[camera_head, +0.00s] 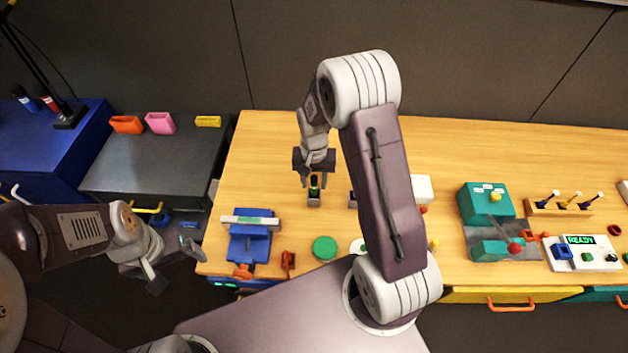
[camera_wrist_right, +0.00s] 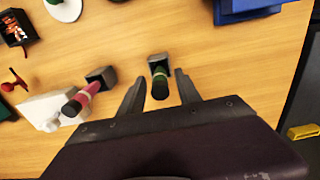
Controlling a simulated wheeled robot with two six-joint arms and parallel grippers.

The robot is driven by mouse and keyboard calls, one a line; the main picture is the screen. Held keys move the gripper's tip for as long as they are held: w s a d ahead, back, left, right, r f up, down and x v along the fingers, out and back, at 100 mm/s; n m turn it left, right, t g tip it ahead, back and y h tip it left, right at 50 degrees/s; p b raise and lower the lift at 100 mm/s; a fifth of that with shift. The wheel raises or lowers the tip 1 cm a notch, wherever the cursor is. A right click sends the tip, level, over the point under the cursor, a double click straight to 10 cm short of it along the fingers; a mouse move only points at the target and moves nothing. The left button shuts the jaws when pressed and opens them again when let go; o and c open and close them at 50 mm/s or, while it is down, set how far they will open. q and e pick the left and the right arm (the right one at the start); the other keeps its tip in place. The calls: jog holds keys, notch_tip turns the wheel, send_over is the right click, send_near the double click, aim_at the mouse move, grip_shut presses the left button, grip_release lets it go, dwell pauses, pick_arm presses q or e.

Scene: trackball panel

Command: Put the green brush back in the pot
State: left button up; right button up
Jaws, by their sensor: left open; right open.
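The green brush (camera_wrist_right: 159,82) has a dark handle with a green band. It looks upright in a small grey pot (camera_wrist_right: 157,59), though its lower end is hidden. In the head view the brush (camera_head: 314,184) stands over the pot (camera_head: 314,201), below my right gripper (camera_head: 314,177). My right gripper (camera_wrist_right: 160,92) is open, with one finger on each side of the brush; I see gaps beside it. My left gripper (camera_head: 172,262) is open and empty, left of the table and away from the brush.
A blue vise (camera_head: 250,240) and a green disc (camera_head: 324,248) are nearer the table's front edge. Bare wood lies behind the pot.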

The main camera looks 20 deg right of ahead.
jog(key=shift+r, duration=0.3)
notch_tip(320, 180, up, 12)
jog(key=s+a+f+n, duration=0.1)
jog(key=s+f+n, duration=0.1)
jog(key=s, duration=0.4)
jog(key=s+a+f+n+t, duration=0.1)
jog(key=s+n, duration=0.2)
jog(key=s, duration=0.4)
jog(key=shift+s+a+f+p, duration=0.25)
jog(key=shift+s+f+p, duration=0.05)
jog(key=shift+f, duration=0.1)
